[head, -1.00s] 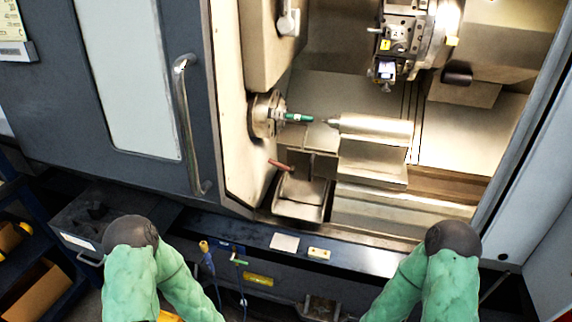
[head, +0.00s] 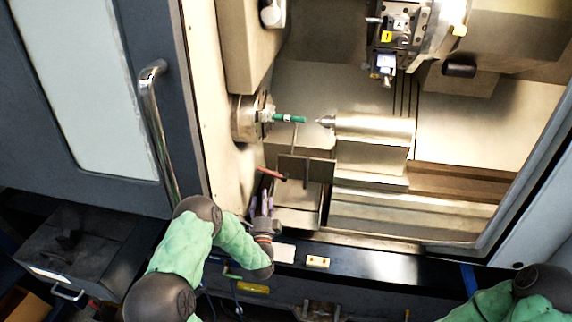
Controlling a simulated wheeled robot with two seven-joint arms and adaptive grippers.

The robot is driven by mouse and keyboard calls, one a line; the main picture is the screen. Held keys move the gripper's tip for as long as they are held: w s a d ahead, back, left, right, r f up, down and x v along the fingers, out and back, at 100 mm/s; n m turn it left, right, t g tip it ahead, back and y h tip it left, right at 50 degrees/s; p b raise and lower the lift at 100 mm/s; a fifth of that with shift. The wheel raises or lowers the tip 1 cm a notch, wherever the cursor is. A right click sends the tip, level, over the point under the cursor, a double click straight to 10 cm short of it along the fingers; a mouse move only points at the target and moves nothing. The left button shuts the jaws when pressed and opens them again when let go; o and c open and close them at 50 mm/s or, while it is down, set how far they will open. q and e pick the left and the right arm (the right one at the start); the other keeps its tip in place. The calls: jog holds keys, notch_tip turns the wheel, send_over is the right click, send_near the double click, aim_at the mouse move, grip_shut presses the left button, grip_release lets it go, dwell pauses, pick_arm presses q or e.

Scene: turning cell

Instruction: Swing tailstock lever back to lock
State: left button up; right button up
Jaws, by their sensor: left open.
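The tailstock (head: 375,128) is a pale metal block with its pointed tip facing left, inside the lathe. A red bar (head: 271,173), which looks like a lever grip, sticks out to the left at the front of the bed. My left gripper (head: 261,194) is open, its fingers pointing up into the machine just below the red bar. It looks apart from the bar, and nothing shows between its fingers. My right arm shows at the lower right, but its gripper is out of view.
The chuck (head: 252,117) holds a green-ended part (head: 290,118) facing the tailstock tip. The tool turret (head: 400,35) hangs at upper right. The door handle (head: 157,130) is left of the opening. A small pale block (head: 317,261) lies on the front sill.

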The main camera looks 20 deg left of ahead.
aim_at(264, 170)
pick_arm(q)
jog(key=shift+m+t+y, duration=0.3)
jog(key=shift+m+y, duration=0.1)
jog(key=x, duration=0.4)
jog(key=b+x, duration=0.1)
jog(key=x, duration=0.2)
jog(key=r+x, duration=0.1)
jog(key=x, duration=0.3)
jog(key=shift+w+r+b, duration=0.2)
jog(key=shift+r+b, duration=0.05)
jog(key=shift+b, duration=0.15)
grip_shut()
